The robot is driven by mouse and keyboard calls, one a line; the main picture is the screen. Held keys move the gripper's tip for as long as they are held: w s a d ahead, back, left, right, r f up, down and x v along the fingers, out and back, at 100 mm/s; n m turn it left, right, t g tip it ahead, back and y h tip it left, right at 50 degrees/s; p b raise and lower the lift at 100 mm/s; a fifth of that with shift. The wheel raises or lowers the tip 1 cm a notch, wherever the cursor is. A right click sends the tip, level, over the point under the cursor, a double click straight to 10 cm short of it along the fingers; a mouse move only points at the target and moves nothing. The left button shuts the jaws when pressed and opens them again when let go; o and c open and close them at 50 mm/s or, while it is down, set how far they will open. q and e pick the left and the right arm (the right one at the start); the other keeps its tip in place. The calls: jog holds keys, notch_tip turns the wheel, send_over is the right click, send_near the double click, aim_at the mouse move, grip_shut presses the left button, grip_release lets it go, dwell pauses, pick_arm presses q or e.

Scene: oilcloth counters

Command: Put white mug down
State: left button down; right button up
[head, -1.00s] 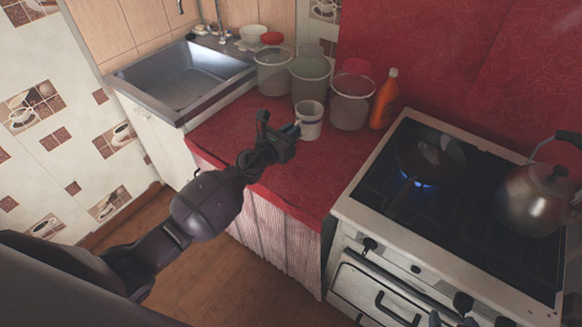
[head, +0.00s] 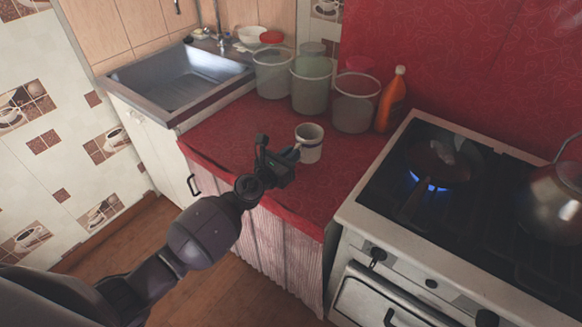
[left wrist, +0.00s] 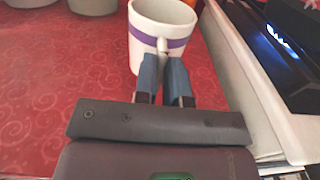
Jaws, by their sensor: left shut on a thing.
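The white mug (head: 310,150) has a purple-blue band and looks upright. It is at or just above the red counter cloth (head: 240,125), in front of the buckets; I cannot tell whether its base touches. My left gripper (head: 292,153) reaches it from the front left. In the left wrist view the mug (left wrist: 148,30) is at the top middle, its handle toward me. The fingers of the left gripper (left wrist: 163,68) are shut on the handle. The mug's lower part is partly hidden behind the fingers. My right gripper is not in view.
Several buckets (head: 355,105) and an orange bottle (head: 391,98) stand behind the mug. A stove (head: 345,215) with a lit burner, a pan (head: 440,160) and a kettle (head: 555,205) is at right. A sink (head: 180,80) is at left. The cloth around the mug is clear.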

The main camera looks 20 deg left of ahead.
pick_arm(q)
notch_tip(320, 180, down, 4)
jog(key=shift+r+b, duration=0.15)
jog(key=shift+b, duration=1.1)
jog(key=shift+f, duration=0.25)
jog(key=shift+r, duration=0.15)
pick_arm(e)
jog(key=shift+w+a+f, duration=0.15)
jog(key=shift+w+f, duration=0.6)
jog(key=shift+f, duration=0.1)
pick_arm(q)
jog(key=shift+f+b, duration=0.25)
jog(key=shift+b, duration=0.15)
jog(key=c, duration=1.2)
grip_release()
jog(key=shift+r, duration=0.1)
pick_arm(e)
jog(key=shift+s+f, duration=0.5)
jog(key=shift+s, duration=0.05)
